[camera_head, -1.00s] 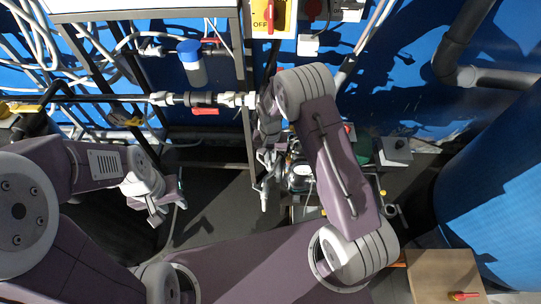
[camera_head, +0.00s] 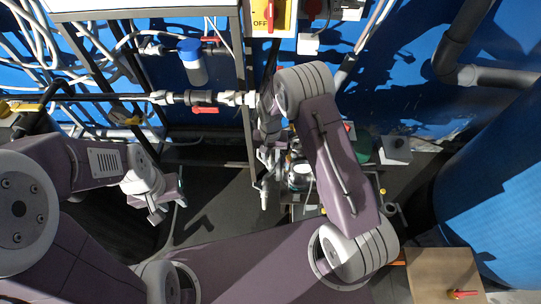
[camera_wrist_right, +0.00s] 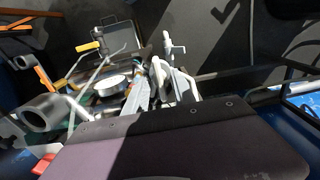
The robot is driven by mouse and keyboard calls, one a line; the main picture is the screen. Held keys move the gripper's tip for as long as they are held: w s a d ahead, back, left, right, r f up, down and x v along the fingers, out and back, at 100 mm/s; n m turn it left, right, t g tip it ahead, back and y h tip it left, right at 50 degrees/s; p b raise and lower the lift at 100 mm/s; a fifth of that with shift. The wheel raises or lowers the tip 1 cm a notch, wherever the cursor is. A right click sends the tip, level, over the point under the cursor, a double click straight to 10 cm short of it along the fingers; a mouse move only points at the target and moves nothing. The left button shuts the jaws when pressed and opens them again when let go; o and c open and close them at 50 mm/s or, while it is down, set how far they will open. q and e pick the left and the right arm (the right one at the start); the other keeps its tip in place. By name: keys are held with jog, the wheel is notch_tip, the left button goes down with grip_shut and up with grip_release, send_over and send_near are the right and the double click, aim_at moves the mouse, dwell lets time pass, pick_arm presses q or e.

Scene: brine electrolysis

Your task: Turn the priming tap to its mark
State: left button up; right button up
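Several valves with red handles show, and I cannot tell which is the priming tap. One red lever (camera_head: 205,110) hangs under the grey pipe across the frame. Another red handle (camera_head: 463,294) sits on a tan box at the lower right. My right gripper (camera_head: 266,182) points down at the cluttered bench, partly hidden by its own arm. In the right wrist view its fingers (camera_wrist_right: 158,85) are among shiny fittings, and what lies between them is unclear. My left gripper (camera_head: 164,206) hangs over the dark floor, its fingers apart and empty.
A yellow OFF switch box (camera_head: 285,16) is at the top. A large blue tank (camera_head: 500,190) fills the right side. In the right wrist view a yellow lever (camera_wrist_right: 86,48) and a grey pipe (camera_wrist_right: 46,111) are left of the fingers.

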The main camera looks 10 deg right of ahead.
jog(key=shift+r, duration=0.1)
notch_tip(320, 180, up, 9)
jog(key=shift+f+p, duration=0.1)
jog(key=shift+p, duration=0.5)
notch_tip(320, 180, up, 7)
jog(key=t+p, duration=0.1)
jog(key=p, duration=0.2)
send_over(271, 157)
jog(key=w+d, duration=0.1)
jog(key=s+d+r+p, duration=0.3)
jog(key=s+r, duration=0.3)
jog(key=r, duration=0.3)
jog(key=s+f+n, duration=0.1)
jog(key=s+n, duration=0.1)
jog(key=s, duration=1)
jog(key=shift+s+d+f+n+p, duration=0.25)
jog(key=shift+d+f+n+p, duration=0.05)
jog(key=shift+d+n+p, duration=0.15)
